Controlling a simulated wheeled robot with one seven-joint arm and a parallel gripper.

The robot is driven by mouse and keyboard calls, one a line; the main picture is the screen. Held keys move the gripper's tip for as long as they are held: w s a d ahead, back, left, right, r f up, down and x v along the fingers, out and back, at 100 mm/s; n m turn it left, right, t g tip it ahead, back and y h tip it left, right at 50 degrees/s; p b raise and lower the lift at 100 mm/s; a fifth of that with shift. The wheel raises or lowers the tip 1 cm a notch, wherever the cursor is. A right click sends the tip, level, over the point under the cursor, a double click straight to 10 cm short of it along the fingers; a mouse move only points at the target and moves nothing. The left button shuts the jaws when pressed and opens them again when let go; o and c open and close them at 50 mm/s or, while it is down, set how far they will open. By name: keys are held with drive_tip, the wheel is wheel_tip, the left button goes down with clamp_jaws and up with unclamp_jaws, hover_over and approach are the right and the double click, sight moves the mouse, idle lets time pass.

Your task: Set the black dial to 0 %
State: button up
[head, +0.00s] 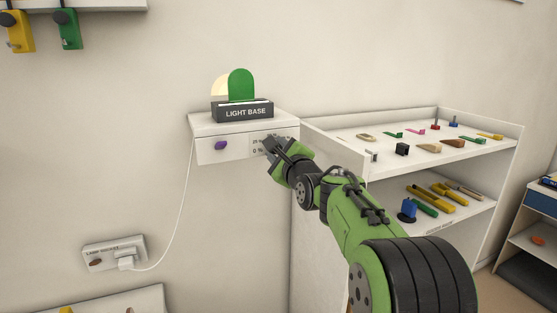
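A white wall box (235,150) carries a purple knob (221,145) at its left. A printed scale (257,147) near its right end shows "0 %" at the bottom and a partly covered mark above it. My gripper (272,146) is at the front of the box, just right of this scale. The black dial cannot be made out; my gripper covers the area beside the scale. I cannot tell whether the fingers touch or hold anything, or how far apart they are.
A black "LIGHT BASE" block (243,111) with a green rounded piece (241,85) stands on the box. A white cord runs down to a wall socket (101,255). A white shelf unit (390,165) with several small items stands close at the right of my gripper.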

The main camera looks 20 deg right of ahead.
drive_tip(key=n+b, duration=0.4)
drive_tip(key=n, duration=0.8)
drive_tip(key=n+y+b, duration=0.1)
drive_tip(key=n+b, duration=0.4)
drive_tip(key=n, duration=0.8)
drive_tip(key=shift+d+y, duration=0.1)
drive_tip(key=shift+y, duration=0.2)
drive_tip(key=shift+r, duration=0.1)
drive_tip(key=o, duration=1)
drive_tip(key=shift+o, duration=0.2)
drive_tip(key=s+b, duration=0.3)
drive_tip(key=s, duration=1.2)
drive_tip(key=shift+s+d+f, duration=0.3)
drive_tip(key=shift+s+d, duration=0.05)
